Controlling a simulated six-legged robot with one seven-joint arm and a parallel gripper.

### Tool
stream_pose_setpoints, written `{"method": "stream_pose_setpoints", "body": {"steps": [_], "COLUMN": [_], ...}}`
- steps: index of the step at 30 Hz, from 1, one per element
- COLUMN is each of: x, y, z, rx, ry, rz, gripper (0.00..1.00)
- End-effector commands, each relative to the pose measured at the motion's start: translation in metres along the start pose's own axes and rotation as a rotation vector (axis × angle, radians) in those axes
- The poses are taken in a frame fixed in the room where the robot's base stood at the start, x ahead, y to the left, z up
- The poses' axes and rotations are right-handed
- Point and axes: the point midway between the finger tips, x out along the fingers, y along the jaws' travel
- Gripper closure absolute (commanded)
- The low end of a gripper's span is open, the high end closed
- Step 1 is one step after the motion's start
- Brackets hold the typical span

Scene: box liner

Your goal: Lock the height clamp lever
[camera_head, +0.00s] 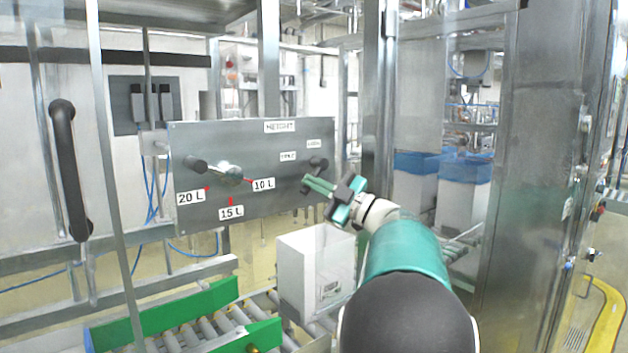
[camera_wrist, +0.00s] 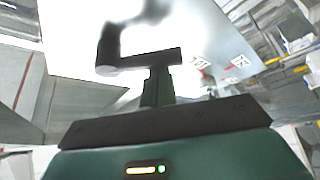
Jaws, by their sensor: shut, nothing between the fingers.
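The height clamp lever (camera_head: 317,163) is a dark lever on the right part of the grey HEIGHT panel (camera_head: 230,140). Two small labels above it are too blurred to read surely. My gripper (camera_head: 307,182) is shut and empty, its green fingertips just below and left of the lever's knob. In the wrist view, the dark lever (camera_wrist: 140,60) bends in an L, and its bar crosses just beyond the tips of my shut green fingers (camera_wrist: 158,85). I cannot tell whether they touch.
A white box (camera_head: 305,275) stands on the roller conveyor below, beside green guides (camera_head: 165,315). A steel post (camera_head: 378,90) rises behind my arm.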

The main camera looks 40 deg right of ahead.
Motion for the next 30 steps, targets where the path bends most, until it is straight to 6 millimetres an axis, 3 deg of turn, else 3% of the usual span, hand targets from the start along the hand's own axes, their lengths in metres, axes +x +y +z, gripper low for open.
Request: {"method": "stream_pose_setpoints", "body": {"steps": [4,30], "x": [-0.003,-0.012], "y": [-0.001,0.001], "z": [0.007,0.017], "rx": [-0.097,-0.089], "ry": [0.000,0.000], "rz": [-0.059,-0.051], "gripper": [1.00,1.00]}}
